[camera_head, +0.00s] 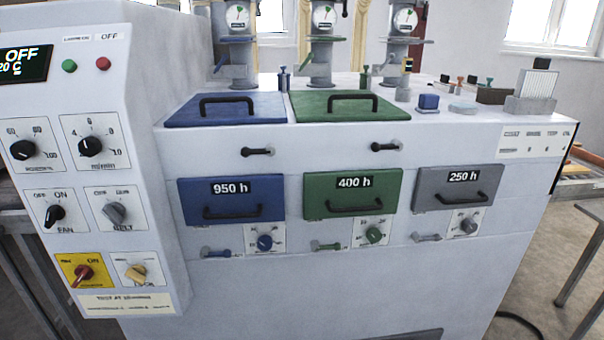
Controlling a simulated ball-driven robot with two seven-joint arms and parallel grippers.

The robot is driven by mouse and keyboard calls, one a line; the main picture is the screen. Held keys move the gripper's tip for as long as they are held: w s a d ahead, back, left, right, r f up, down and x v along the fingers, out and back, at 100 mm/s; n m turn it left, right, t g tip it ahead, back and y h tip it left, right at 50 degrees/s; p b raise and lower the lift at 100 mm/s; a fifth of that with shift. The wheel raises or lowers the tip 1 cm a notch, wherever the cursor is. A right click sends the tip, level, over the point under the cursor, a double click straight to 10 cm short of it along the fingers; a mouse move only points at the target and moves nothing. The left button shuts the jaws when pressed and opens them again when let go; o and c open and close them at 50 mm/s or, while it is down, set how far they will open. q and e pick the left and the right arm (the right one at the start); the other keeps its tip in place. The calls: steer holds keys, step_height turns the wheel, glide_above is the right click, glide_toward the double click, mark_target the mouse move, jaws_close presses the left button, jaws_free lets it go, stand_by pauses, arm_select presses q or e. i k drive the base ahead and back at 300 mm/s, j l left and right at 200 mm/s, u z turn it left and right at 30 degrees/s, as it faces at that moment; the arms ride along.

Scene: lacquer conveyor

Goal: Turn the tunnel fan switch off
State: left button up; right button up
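The fan switch (55,214) is a black rotary knob on a white plate marked FAN, with an ON label at its upper right. It sits in the left column of the control panel, below the black dial of the 60–100 scale. I cannot tell for sure which label its pointer faces. Neither of my grippers is in view, and nothing covers the switch.
Beside it is the grey belt knob (115,212). Below are a red knob on a yellow plate (84,273) and a beige knob (135,273). The display (22,62) reads OFF. Blue (231,198), green (352,193) and grey (457,188) drawers lie to the right.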

mark_target(55, 213)
steer(key=j+z, duration=0.2)
steer(key=j, duration=0.75)
steer(key=u, duration=1.35)
